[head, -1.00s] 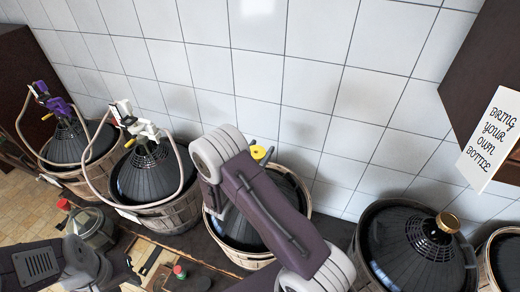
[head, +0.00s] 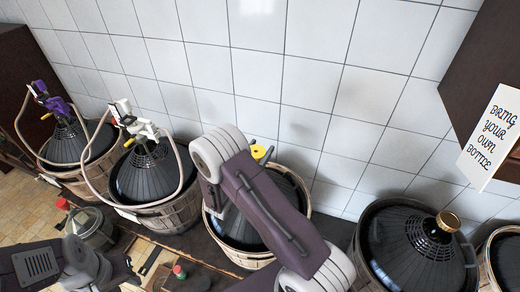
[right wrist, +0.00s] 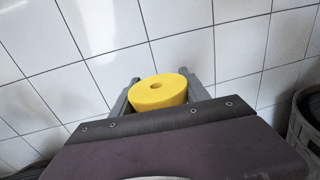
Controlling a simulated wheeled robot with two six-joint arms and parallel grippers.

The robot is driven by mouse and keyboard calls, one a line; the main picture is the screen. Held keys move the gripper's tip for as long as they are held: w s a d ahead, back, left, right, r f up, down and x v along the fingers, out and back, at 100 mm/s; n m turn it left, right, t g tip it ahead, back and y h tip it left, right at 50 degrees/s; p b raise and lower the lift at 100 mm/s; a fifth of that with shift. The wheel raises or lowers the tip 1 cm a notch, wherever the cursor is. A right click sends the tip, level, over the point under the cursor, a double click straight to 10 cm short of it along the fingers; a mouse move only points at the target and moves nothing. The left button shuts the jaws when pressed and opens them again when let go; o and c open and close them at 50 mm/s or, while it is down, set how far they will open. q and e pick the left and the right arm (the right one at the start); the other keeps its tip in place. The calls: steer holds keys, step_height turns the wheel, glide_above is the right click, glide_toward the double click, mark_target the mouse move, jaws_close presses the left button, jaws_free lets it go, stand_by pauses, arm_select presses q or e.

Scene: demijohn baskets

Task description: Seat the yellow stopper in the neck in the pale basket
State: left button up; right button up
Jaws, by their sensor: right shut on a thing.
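The yellow stopper (right wrist: 158,92) is between the fingers of my right gripper (right wrist: 160,90) in the right wrist view, with its round top and small centre hole showing. In the head view the stopper (head: 259,152) shows just past my right arm, above a demijohn with a black ribbed cover. That demijohn stands in a basket with a pale rim (head: 246,259), which looks like the pale basket. My right arm hides its neck, so I cannot tell whether the stopper touches it. My left arm is at the lower left; its fingers are not clear.
Two baskets at left hold demijohns with a purple fitting (head: 52,101) and a white fitting (head: 133,122), with looping hoses. A tiled wall is behind. A sign (head: 490,138) hangs at upper right.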

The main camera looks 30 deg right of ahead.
steer(key=shift+f+b, duration=2.05)
steer(key=shift+f, duration=0.25)
stand_by(0.8)
steer(key=o, duration=1.4)
steer(key=shift+o, duration=0.2)
steer(key=shift+a, duration=0.1)
steer(key=b+v, duration=0.2)
steer(key=v, duration=0.6)
steer(key=shift+s+a+b, duration=0.1)
steer(key=shift+a+b, duration=0.1)
steer(key=shift+b, duration=0.2)
steer(key=shift+s+a, duration=0.15)
steer(key=shift+s, duration=0.05)
steer(key=shift+a+f, duration=0.1)
